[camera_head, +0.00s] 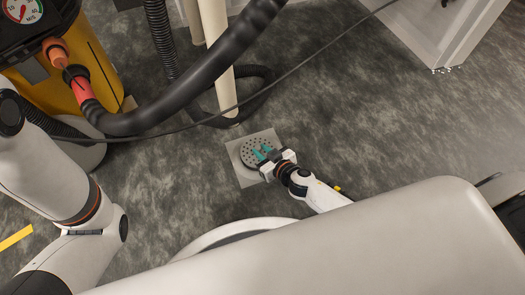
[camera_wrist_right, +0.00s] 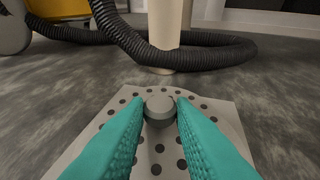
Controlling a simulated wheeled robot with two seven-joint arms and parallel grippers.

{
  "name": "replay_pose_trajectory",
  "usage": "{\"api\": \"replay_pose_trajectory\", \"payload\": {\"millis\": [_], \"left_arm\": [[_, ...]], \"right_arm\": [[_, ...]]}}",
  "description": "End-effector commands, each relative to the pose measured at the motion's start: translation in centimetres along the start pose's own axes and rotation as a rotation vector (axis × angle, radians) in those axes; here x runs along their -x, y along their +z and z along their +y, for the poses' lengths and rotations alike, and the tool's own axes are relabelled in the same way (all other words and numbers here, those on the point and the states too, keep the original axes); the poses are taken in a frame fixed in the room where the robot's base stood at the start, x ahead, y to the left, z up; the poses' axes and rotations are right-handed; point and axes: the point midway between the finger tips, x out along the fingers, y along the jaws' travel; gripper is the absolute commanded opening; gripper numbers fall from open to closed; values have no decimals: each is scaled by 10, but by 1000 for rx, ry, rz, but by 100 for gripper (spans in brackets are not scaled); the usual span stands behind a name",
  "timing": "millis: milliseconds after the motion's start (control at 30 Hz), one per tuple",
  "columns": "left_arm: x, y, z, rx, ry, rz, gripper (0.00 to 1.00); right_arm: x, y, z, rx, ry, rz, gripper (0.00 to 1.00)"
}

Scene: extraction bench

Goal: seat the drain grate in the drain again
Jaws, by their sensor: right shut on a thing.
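The drain grate (camera_head: 248,148) is a round grey disc with many dark holes. In the head view it shows inside the pale square drain surround (camera_head: 243,174) on the floor. My right gripper (camera_head: 261,154) reaches over it from the lower right, with its teal fingers over the disc. In the right wrist view the fingers (camera_wrist_right: 160,112) are shut on the grey knob (camera_wrist_right: 159,104) in the middle of the perforated grate (camera_wrist_right: 155,150). The fingers hide part of the grate, and I cannot tell whether it lies flush. My left gripper is out of view.
A beige pipe (camera_head: 221,70) comes down just behind the drain. A black corrugated hose (camera_wrist_right: 200,52) loops around its foot. A thick black hose (camera_head: 180,90) and a thin cable cross above. A yellow machine (camera_head: 90,65) stands at upper left. Floor to the right is clear.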

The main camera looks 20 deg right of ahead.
Motion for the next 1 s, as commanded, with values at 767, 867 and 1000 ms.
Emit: {"api": "replay_pose_trajectory", "payload": {"millis": [767, 867, 1000], "left_arm": [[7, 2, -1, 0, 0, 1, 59], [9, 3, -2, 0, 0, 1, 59], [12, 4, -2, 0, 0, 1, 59]], "right_arm": [[-4, -8, 0, -1, 1, -1, 0], [-5, -11, 0, -1, 1, -1, 0], [-6, -14, 0, 0, 0, -1, 0]]}}
